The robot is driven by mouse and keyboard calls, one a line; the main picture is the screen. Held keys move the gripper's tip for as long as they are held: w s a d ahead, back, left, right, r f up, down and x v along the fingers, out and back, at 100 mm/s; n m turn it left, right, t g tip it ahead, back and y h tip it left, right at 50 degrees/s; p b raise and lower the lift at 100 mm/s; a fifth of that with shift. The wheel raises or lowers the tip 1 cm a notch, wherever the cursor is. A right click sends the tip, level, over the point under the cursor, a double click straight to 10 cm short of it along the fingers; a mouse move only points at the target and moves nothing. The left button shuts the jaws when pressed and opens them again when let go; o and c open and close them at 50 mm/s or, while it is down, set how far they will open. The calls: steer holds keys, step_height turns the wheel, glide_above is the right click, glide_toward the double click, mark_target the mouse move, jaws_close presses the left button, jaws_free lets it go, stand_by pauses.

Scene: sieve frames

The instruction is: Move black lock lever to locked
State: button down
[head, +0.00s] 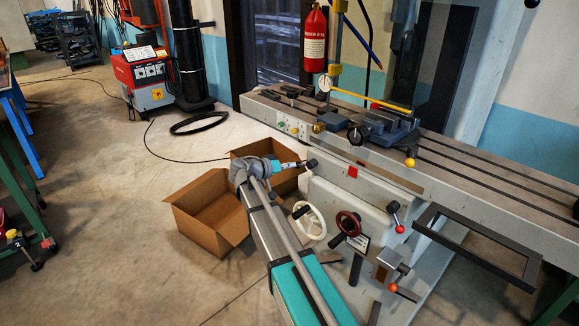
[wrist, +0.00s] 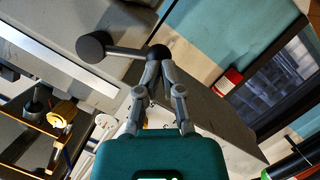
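The black lock lever (wrist: 125,49) shows in the wrist view as a thick round dark end (wrist: 91,46) at the left, a thin bar, and a smaller dark ball (wrist: 158,51) at the right. My gripper (wrist: 159,64) has its two grey fingers drawn together in a narrow V. Their tips are at the ball and overlap its lower edge; I cannot tell whether they touch it. In the head view my gripper (head: 298,164) is at the front side of the milling machine (head: 345,182). A dark round end shows just right of it. The fingers hide part of the lever there.
Two open cardboard boxes (head: 205,207) stand on the floor beside my arm. A white handwheel (head: 309,224), a dark red handwheel (head: 348,223) and a red-tipped lever (head: 396,215) stick out of the machine front. Open floor lies to the left.

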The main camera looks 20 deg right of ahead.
steer(key=shift+d+r, duration=0.15)
steer(key=shift+d, duration=0.1)
stand_by(0.3)
steer(key=r+p+v, duration=0.1)
steer(key=p+v, duration=0.2)
steer(key=v, duration=0.3)
steer(key=r+p+v, duration=0.1)
steer(key=p+v, duration=0.2)
steer(key=v, duration=0.4)
steer(key=shift+w+d+r, duration=0.15)
steer(key=shift+w+r, duration=0.1)
steer(key=shift+w, duration=0.05)
